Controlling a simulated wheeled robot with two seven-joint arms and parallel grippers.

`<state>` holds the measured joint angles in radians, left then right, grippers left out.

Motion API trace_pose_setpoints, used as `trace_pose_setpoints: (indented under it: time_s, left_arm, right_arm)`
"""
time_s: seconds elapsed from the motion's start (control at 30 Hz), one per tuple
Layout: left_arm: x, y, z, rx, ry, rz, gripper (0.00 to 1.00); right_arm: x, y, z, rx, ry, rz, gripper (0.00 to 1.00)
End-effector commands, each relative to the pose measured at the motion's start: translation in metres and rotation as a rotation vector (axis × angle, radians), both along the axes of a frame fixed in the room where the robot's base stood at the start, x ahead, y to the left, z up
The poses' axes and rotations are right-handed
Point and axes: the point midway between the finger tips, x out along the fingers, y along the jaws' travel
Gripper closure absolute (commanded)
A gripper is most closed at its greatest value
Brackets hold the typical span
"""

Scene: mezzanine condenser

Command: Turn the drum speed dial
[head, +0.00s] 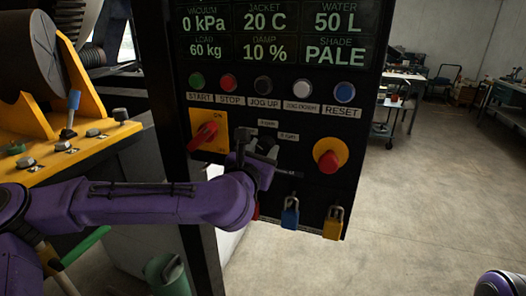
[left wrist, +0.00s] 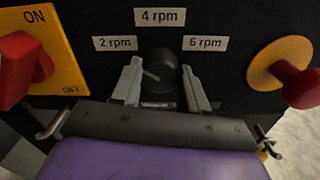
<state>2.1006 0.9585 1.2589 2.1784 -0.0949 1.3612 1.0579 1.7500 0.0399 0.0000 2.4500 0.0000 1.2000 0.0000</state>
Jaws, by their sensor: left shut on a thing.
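The drum speed dial (left wrist: 160,73) is a round black knob with a pale pointer mark, on the black control panel (head: 290,60). Labels around it read 2 rpm (left wrist: 115,43), 4 rpm (left wrist: 160,16) and 6 rpm (left wrist: 205,43). My left gripper (left wrist: 163,85) has its two grey fingers on either side of the dial, shut on it. In the head view my left gripper (head: 262,150) covers the dial. The pointer's exact setting is hard to tell. My right gripper is not in view; only a bit of purple arm shows at the bottom right.
A red rotary switch (head: 203,136) on a yellow plate is left of the dial, and a red stop button (head: 328,161) is right. Blue (head: 290,214) and yellow (head: 333,222) padlocks hang below. Push buttons, including START (head: 197,80), line up above. Open floor lies right.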

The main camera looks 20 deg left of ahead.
Motion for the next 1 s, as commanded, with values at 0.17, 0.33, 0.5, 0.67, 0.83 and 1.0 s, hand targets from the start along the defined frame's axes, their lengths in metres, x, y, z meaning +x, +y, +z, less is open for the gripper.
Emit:
trace_pose_setpoints:
  time_s: [0.17,0.33,0.5,0.67,0.83,1.0]
  left_arm:
    - [0.000,0.000,0.000,0.088,-0.005,0.000,0.87]
    - [0.000,0.000,0.000,0.225,-0.010,0.002,0.87]
    - [0.000,0.000,0.000,0.386,-0.016,0.001,0.87]
    - [0.000,0.000,0.000,0.538,-0.021,0.002,0.87]
    - [0.000,0.000,0.001,0.689,-0.025,0.001,0.87]
    - [0.000,0.000,0.000,0.816,-0.028,0.001,0.87]
  right_arm:
    - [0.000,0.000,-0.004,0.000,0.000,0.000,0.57]
    - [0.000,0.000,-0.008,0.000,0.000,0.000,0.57]
    - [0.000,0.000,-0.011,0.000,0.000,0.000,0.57]
    - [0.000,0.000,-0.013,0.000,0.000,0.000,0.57]
    - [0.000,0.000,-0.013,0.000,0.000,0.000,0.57]
    - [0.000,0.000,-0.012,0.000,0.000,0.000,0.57]
